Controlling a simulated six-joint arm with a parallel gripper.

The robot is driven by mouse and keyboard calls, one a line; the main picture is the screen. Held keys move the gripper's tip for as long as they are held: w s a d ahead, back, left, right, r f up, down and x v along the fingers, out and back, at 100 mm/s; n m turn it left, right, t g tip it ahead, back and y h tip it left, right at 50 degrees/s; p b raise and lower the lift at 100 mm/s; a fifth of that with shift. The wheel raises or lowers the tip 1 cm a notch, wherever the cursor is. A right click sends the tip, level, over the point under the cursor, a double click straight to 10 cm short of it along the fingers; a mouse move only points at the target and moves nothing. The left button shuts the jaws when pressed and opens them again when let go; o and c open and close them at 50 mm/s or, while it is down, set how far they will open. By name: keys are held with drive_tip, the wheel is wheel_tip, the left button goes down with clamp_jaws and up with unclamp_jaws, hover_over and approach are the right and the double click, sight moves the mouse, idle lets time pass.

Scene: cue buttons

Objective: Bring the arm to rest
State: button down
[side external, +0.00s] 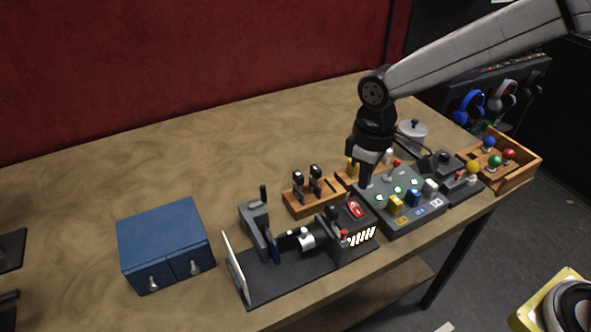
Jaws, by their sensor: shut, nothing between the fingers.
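My gripper (362,180) points down at the left back edge of a dark grey button panel (411,226). The gripper is shut with nothing seen between its fingers. The panel carries small green-lit buttons, a yellow block (396,206), a blue block (413,197) and a white block (430,187). I cannot tell whether the fingertips touch the panel. The arm reaches in from the upper right, and the wrist hides part of the area behind the panel.
A device with a red switch (355,209) and a white plate (235,268) stands left of the panel. A blue two-door box (165,243) is farther left. Wooden holders (316,197) stand behind. A joystick unit (446,170) and a wooden ball tray (514,178) are right. The table's back left is clear.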

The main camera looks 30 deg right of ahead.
drive_tip(key=s+d+f+m+t, duration=0.2)
drive_tip(key=s+d+m, duration=0.4)
drive_tip(key=s+d, duration=0.4)
drive_tip(key=d+f, duration=0.1)
drive_tip(key=d, duration=0.3)
drive_tip(key=shift+f+t, duration=0.3)
